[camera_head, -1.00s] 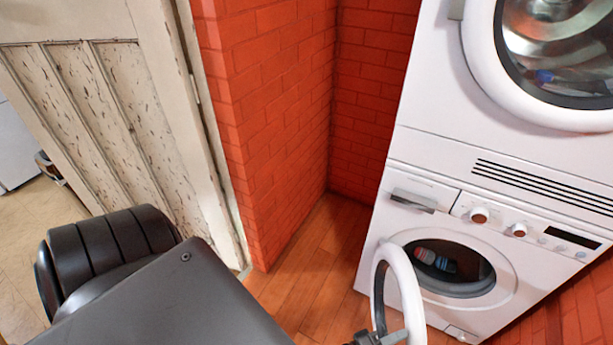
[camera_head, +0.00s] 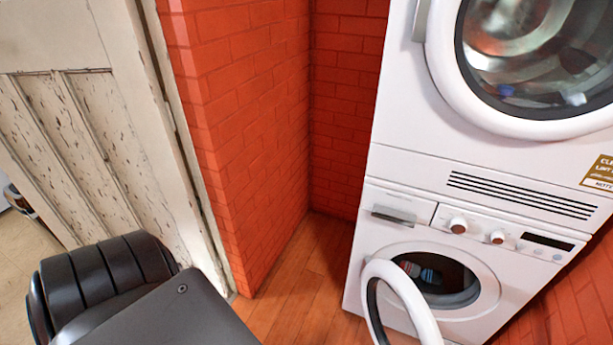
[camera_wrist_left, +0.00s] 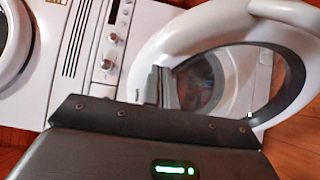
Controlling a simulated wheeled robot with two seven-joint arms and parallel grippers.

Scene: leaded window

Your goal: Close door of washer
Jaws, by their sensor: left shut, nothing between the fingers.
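The lower white washer (camera_head: 382,236) stands at the right in the head view, with clothes in its dark drum opening (camera_head: 455,283). Its round door (camera_head: 408,292) is open, swung out toward me, and is cut off by the lower edge. In the left wrist view, the door ring (camera_wrist_left: 205,24) fills the upper right, and the washer front (camera_wrist_left: 140,40) lies behind it. My left gripper (camera_wrist_left: 160,86) is shut and empty, its fingers in front of the door; I cannot tell whether they touch it. It is outside the head view. My right gripper is in neither view.
A second white machine (camera_head: 405,105) with a closed round door is stacked on top. Red brick walls (camera_head: 245,120) stand behind and left of the machines. A worn panelled door (camera_head: 75,140) is at the left. Wooden floor (camera_head: 310,270) is free left of the washer.

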